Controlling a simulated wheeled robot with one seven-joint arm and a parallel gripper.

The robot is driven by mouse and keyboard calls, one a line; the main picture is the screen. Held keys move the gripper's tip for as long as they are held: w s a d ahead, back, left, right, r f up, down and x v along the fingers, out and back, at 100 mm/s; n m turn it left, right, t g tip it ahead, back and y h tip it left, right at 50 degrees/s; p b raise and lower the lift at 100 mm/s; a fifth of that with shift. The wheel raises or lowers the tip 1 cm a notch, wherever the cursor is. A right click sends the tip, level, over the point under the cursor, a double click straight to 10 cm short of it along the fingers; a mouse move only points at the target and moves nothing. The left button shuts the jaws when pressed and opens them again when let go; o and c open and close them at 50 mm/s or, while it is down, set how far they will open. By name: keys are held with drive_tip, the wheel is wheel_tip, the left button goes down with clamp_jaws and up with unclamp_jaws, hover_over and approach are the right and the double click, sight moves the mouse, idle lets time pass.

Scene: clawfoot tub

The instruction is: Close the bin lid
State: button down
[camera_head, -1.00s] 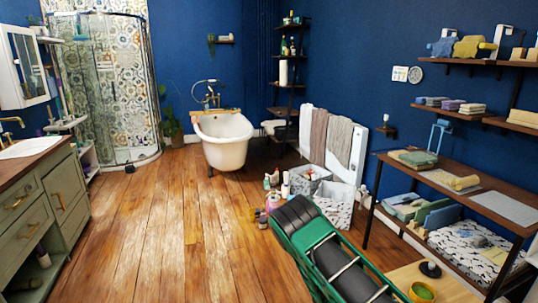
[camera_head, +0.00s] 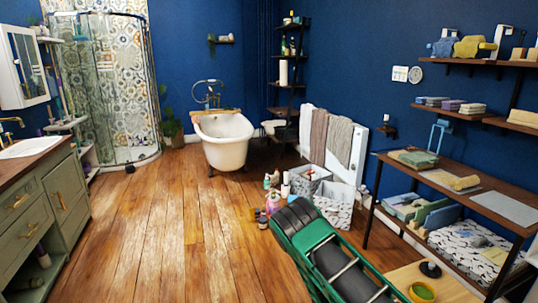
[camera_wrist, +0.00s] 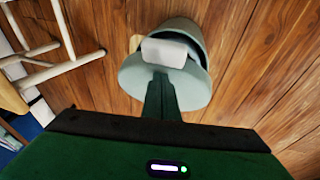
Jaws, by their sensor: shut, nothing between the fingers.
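The bin (camera_wrist: 185,28) is a pale grey-green round container on the wooden floor, seen from above in the wrist view. Its wide round lid (camera_wrist: 133,78) is on the near side, and a dark gap shows between lid and body at the right, so it looks ajar. My gripper (camera_wrist: 163,92) is a dark green shape reaching over the lid, shut and empty. A pale block lies at its far end; I cannot tell whether it belongs to gripper or bin, or whether they touch. I cannot make out the bin in the head view.
A white rack (camera_wrist: 45,55) stands left of the bin. In the head view, several bottles (camera_head: 272,200) and a patterned box (camera_head: 337,210) stand beyond my arm. A shelf table (camera_head: 490,200) is at right, a green vanity (camera_head: 50,210) at left. The middle floor is clear.

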wheel_tip(320, 180, down, 9)
drive_tip(key=shift+s+r, duration=0.15)
drive_tip(key=shift+r, duration=0.05)
idle(4.3)
drive_tip(key=shift+r, duration=0.15)
drive_tip(key=shift+r, duration=2.9)
